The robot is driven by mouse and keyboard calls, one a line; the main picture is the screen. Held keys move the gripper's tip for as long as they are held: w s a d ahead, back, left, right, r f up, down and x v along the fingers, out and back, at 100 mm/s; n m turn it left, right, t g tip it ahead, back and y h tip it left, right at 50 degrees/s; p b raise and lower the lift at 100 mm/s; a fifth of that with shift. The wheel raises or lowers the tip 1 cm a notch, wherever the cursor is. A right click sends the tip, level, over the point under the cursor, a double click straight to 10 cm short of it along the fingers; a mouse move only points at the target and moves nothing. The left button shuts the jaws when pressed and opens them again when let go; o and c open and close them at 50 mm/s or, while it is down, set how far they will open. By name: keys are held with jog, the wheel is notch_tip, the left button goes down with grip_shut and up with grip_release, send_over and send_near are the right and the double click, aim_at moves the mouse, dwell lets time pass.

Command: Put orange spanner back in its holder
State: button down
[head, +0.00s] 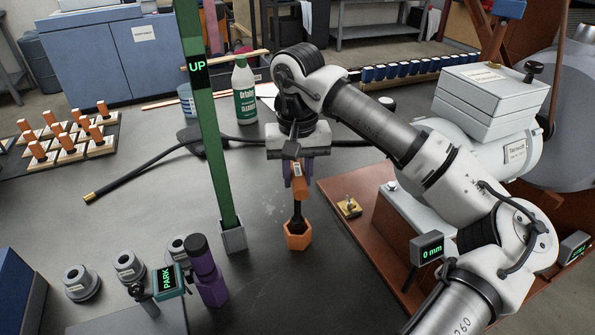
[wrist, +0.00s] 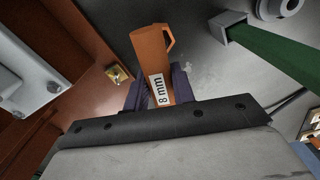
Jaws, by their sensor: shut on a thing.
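The orange spanner (head: 299,182) is held upright by its orange handle, with a dark shaft pointing down. Its handle, with an "8 mm" label, also shows in the wrist view (wrist: 151,62). My gripper (head: 298,175) is shut on the handle. An orange six-sided holder (head: 298,242) stands on the bench directly below, and the shaft's lower end meets its opening. I cannot tell how deep the tip is in it. In the wrist view the handle hides most of the holder, and only an orange angular edge (wrist: 170,42) shows beside it.
A green post (head: 212,130) marked "UP" stands left of the holder. A purple cylinder (head: 207,275) and a "PARK" display (head: 167,281) are at front left. A brown base (head: 340,225) with a small brass piece (head: 348,207) lies to the right. A bottle (head: 244,92) stands behind.

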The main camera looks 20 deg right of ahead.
jog(key=shift+s+a+f+b, duration=0.1)
jog(key=shift+f+b, duration=0.6)
jog(key=shift+f, duration=0.45)
jog(key=shift+f+b, duration=0.2)
jog(key=shift+b, duration=0.15)
